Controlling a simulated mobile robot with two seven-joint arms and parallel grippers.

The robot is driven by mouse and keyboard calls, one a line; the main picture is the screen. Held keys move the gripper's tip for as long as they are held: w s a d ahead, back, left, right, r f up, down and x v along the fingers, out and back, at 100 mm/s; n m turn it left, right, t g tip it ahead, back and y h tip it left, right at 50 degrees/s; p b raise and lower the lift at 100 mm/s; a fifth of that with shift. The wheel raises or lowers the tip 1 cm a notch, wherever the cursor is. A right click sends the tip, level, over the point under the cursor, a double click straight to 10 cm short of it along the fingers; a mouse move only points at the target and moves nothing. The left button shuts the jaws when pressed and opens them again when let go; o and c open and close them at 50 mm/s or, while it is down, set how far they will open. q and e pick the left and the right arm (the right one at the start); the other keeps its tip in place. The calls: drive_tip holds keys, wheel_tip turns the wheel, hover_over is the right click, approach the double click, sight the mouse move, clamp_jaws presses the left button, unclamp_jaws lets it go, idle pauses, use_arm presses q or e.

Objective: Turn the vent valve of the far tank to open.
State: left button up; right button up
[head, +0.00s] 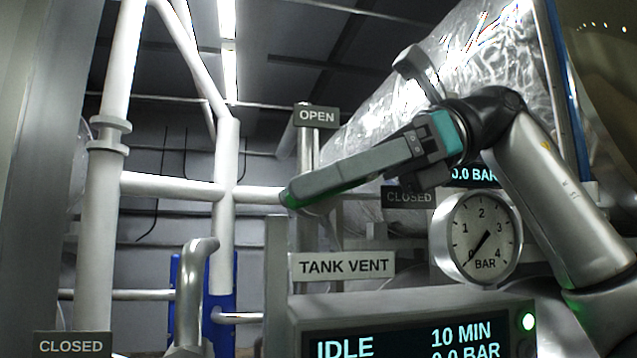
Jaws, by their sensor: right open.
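The far tank's vent valve is marked by a TANK VENT plate (343,265), an OPEN sign (317,117) above it and a CLOSED sign (408,197) to its right. My right gripper (292,196) reaches in from the right between these signs, its tip pointing left in front of the upright pipe. It is open, and I see nothing held in it. It covers the valve area, so the valve's handle and its position cannot be made out, nor whether the gripper touches it. My left gripper is not in view.
A control panel (415,300) reading IDLE and a round pressure gauge (482,240) near zero stand below my right arm. White pipes (228,170) fill the left. Another CLOSED sign (72,346) is at the lower left. A silver-wrapped tank (375,98) lies behind.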

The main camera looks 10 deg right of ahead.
clamp_jaws()
idle(0.4)
